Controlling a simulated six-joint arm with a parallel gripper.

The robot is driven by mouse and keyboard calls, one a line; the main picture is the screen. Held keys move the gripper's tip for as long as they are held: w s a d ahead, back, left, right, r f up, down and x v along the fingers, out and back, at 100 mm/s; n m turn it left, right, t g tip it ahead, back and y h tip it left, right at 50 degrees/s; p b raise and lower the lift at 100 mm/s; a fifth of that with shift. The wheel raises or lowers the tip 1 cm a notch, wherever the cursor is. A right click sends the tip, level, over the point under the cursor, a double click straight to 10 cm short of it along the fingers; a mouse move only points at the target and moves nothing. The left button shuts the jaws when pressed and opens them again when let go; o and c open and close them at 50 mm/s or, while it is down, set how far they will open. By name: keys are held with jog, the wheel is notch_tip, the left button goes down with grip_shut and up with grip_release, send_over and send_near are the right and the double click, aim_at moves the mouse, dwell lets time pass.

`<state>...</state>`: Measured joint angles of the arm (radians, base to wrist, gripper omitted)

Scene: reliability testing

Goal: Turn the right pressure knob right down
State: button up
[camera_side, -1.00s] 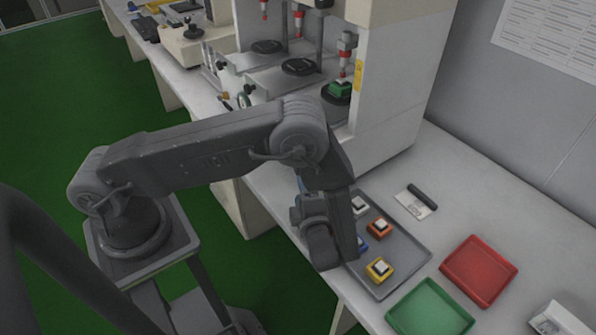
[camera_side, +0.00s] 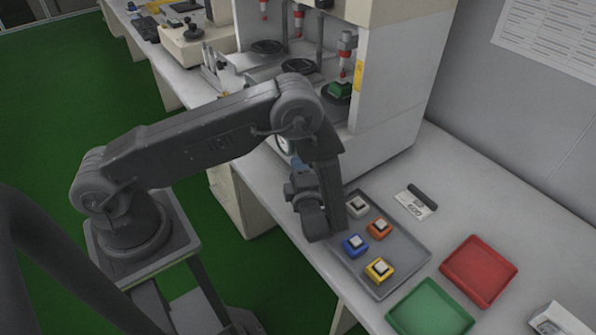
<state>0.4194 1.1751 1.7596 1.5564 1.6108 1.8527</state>
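The testing machine (camera_side: 390,110) stands on the bench with several stations, each with a red-tipped plunger over a round black plate. A green block (camera_side: 340,90) sits on the right station's plate. A round, pale-faced gauge (camera_side: 283,146) shows partly on the machine's front, just below my forearm. The right pressure knob cannot be made out; my arm covers that part of the front. My gripper end (camera_side: 300,188) hangs beside the bench's front edge, below the machine's right front corner. Its fingers are not clear, so I cannot tell if they are open or shut.
A grey tray (camera_side: 405,262) holds white, orange, blue and yellow switch blocks, close to the right of my wrist. A red tray (camera_side: 478,270) and a green tray (camera_side: 430,308) lie farther right. A small device (camera_side: 417,203) lies behind the grey tray.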

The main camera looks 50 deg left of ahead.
jog(key=c, duration=0.6)
jog(key=n+g+h, duration=0.1)
jog(key=h, duration=0.1)
jog(key=n+h, duration=0.1)
jog(key=h, duration=0.2)
jog(key=shift+r+g, duration=0.1)
jog(key=shift+g, duration=0.3)
jog(key=shift+n+g+h, duration=0.3)
jog(key=shift+n+h, duration=0.2)
jog(key=shift+h, duration=1.6)
jog(key=o, duration=0.9)
